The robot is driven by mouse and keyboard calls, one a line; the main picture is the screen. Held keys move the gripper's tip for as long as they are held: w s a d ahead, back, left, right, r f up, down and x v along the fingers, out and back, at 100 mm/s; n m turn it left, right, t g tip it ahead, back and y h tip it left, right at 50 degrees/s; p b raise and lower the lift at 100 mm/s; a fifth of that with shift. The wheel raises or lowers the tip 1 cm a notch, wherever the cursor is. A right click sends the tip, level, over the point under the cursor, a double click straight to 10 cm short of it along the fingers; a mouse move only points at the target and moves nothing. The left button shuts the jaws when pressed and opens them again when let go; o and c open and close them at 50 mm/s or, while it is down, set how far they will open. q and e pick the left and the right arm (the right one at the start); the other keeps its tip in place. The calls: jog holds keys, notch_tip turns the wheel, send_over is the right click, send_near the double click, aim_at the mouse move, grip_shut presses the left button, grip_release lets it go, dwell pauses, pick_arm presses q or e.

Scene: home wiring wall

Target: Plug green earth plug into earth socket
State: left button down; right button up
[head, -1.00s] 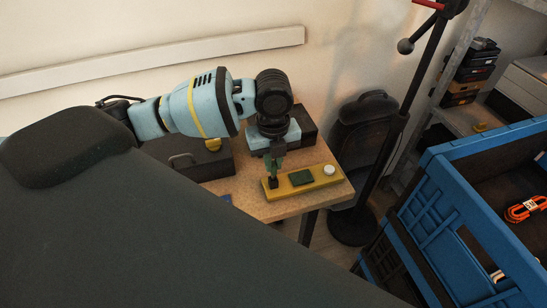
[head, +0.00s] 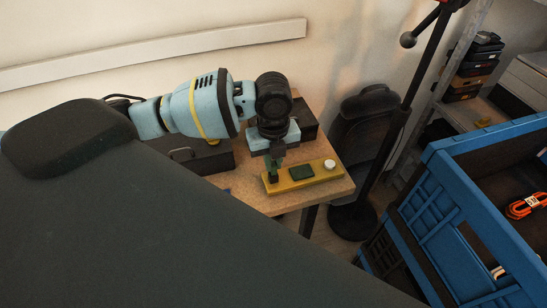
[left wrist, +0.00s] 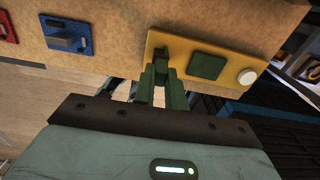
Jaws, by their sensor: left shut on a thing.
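A yellow board (head: 325,173) lies at the front right of the wooden table. It carries a dark green square (head: 302,172) and a white round knob (head: 330,164). In the left wrist view, the board (left wrist: 222,47), green square (left wrist: 206,66) and white knob (left wrist: 246,77) are at the top. My left gripper (head: 273,163) points down at the board's left end. It is shut on the green earth plug (left wrist: 162,72), which is mostly hidden between the fingers. A dark socket block (head: 273,179) is under it; I cannot tell how deep the plug sits. My right gripper is not in view.
Red (left wrist: 6,27) and blue (left wrist: 66,36) boards lie left of the yellow one in the left wrist view. Dark boxes (head: 200,158) stand behind on the table. A black stand (head: 405,110) and a blue crate (head: 450,190) are to the right.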

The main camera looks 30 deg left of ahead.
aim_at(273, 163)
pick_arm(q)
jog(key=c, duration=1.4)
grip_release()
jog(key=shift+o, duration=0.2)
jog(key=shift+r, duration=3.9)
jog(key=shift+f, duration=0.1)
